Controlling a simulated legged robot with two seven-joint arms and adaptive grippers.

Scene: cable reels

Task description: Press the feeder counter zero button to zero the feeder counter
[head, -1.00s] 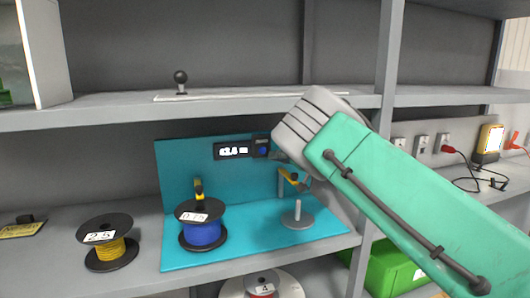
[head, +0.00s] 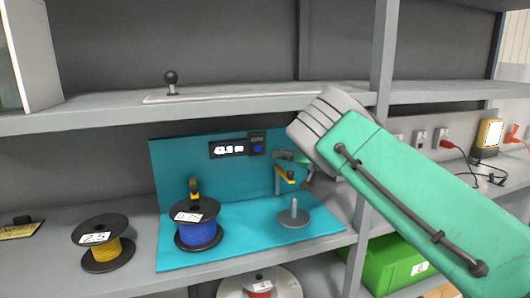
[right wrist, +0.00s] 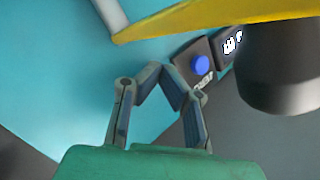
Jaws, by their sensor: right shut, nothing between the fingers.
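The feeder counter (head: 227,149) is a dark display with white digits, on the teal back panel; its exact reading is hard to make out. The blue zero button (head: 258,149) is in a dark housing at the display's right end. It also shows in the right wrist view as a round blue button (right wrist: 200,63). My right gripper (head: 279,155) is just right of the button in the head view, shut and empty. In the right wrist view its fingertips (right wrist: 160,68) meet left of the button; contact is not visible. My left gripper is out of view.
A blue-wire reel (head: 198,234) and an empty spindle (head: 293,216) stand on the teal base. A yellow-wire reel (head: 104,250) stands to the left. A yellow part (right wrist: 210,15) crosses the top of the wrist view. A shelf (head: 110,118) runs above, with a post (head: 375,130) at right.

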